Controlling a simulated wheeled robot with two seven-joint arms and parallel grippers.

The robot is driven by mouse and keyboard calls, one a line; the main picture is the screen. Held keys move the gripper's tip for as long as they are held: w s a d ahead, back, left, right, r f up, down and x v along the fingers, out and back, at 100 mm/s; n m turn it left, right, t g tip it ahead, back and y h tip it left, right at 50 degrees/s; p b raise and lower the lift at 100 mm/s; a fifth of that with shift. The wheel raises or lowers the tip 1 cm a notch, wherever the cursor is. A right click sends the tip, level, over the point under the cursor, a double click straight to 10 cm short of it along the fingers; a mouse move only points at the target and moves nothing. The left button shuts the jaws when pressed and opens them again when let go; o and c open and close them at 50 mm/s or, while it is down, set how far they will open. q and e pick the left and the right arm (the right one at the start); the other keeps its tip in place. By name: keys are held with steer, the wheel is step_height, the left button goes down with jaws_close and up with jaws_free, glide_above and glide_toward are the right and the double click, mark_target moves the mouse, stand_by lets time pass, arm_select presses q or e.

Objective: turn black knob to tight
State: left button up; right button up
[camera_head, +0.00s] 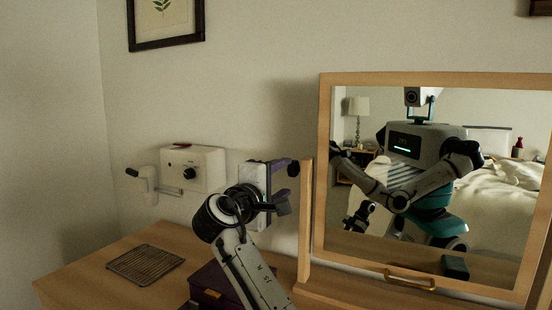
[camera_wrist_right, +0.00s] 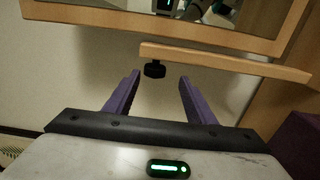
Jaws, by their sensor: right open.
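A black knob (camera_head: 293,169) sits on the side of the mirror's wooden post (camera_head: 305,210). In the right wrist view the same knob (camera_wrist_right: 154,69) shows just below the light wooden bar, close to the gap between the fingertips. My right gripper (camera_head: 284,183) is open, with two purple fingers pointing toward the knob. In its wrist view the fingers (camera_wrist_right: 159,78) are apart with nothing between their inner faces; the knob lies slightly beyond the tips. My left gripper is not directly in view.
A wooden-framed mirror (camera_head: 322,160) stands on the dresser (camera_head: 80,280) and reflects my body and a bed. A white wall box (camera_head: 212,165) has a dark dial and a handle. A wire rack (camera_head: 146,265) and a dark purple box (camera_head: 208,284) lie on the dresser.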

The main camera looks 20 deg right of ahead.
mark_target(290, 169)
steer(key=w+d, duration=0.1)
steer(key=w+d+r, duration=0.1)
steer(key=d, duration=0.1)
steer(key=shift+w+r+p, duration=0.15)
steer(key=shift+w+p, duration=0.05)
steer(key=shift+p, duration=0.2)
steer(key=p+x, duration=0.1)
steer(key=x, duration=0.5)
steer(key=shift+w+d, duration=0.2)
steer(key=shift+w, duration=0.15)
steer(key=c, duration=1)
steer(key=t+h+b, duration=0.1)
steer(key=h+b, duration=0.1)
steer(key=b, duration=0.4)
steer(key=shift+t+h, duration=0.3)
steer(key=shift+t, duration=0.1)
arm_select(q)
steer(key=shift+s+d+f+b, duration=0.15)
steer(key=shift+d+f+b, duration=0.15)
steer(key=shift+f+b, duration=0.45)
steer(key=shift+s+d+f+b, duration=0.1)
steer(key=shift+d+f+b, duration=0.25)
steer(key=shift+f, duration=0.7)
steer(key=shift+s+d+f+b, duration=0.15)
steer(key=shift+d+f+b, duration=0.25)
steer(key=shift+f, duration=0.5)
arm_select(e)
steer(key=shift+s+a+r+t+h, duration=0.1)
steer(key=shift+a+r+t+h, duration=0.05)
steer(key=shift+r+t+h, duration=0.35)
